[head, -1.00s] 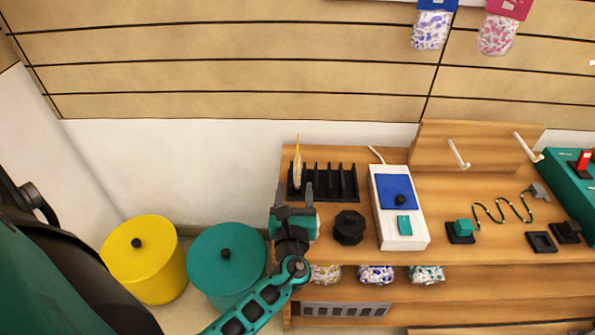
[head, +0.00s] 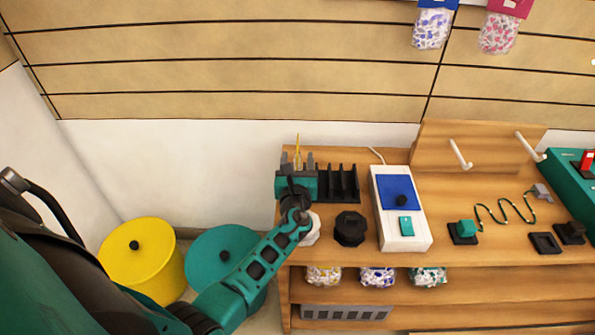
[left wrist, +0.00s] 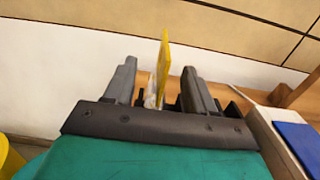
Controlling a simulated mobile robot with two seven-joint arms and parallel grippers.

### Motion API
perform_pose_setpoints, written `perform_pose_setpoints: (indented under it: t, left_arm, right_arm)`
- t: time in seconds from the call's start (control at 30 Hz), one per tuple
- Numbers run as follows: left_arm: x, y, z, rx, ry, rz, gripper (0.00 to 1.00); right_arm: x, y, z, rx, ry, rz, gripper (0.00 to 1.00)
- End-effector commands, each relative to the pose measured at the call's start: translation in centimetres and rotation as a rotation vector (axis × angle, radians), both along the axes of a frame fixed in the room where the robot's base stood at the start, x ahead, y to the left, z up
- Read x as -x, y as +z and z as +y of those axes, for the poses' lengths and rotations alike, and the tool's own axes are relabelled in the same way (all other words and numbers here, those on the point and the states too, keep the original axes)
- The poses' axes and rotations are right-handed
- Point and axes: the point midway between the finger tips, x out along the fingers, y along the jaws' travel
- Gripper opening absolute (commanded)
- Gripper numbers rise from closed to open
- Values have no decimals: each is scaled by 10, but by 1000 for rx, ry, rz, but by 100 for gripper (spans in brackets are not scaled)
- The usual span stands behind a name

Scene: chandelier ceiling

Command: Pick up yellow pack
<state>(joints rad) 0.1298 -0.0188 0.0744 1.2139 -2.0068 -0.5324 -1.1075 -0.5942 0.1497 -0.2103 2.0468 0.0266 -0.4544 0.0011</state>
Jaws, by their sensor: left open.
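The yellow pack (head: 298,147) stands upright on edge in the left end of the black slotted rack (head: 342,184) on the wooden table. In the left wrist view the yellow pack (left wrist: 162,68) shows as a thin yellow edge between the two fingers, with a pale part lower down. My left gripper (head: 297,160) is open in front of the rack, its fingers pointing at the pack with one on each side. Its fingers also show in the left wrist view (left wrist: 157,82), with gaps beside the pack. The pack's lower part is hidden in the head view. My right gripper is not in view.
A black knob-like piece (head: 349,229) and a white box with a blue panel (head: 397,192) stand right of the arm. A whitish piece (head: 313,231) is partly behind my wrist. Yellow (head: 150,268) and teal (head: 205,252) bins stand left of the table.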

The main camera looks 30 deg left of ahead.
Motion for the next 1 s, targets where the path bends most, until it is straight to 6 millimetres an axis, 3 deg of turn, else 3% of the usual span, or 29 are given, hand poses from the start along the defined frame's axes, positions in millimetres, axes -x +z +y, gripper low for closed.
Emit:
perform_pose_setpoints:
  t: [0.1, 0.67, 1.0]
  left_arm:
    - [0, 0, 0, 0, 0, 0, 53]
    - [1, 0, 0, 1, 0, 1, 0]
    - [1, 0, 0, 0, 0, 0, 0]
  right_arm:
    - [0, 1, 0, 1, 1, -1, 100]
    - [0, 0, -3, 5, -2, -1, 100]
    - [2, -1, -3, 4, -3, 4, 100]
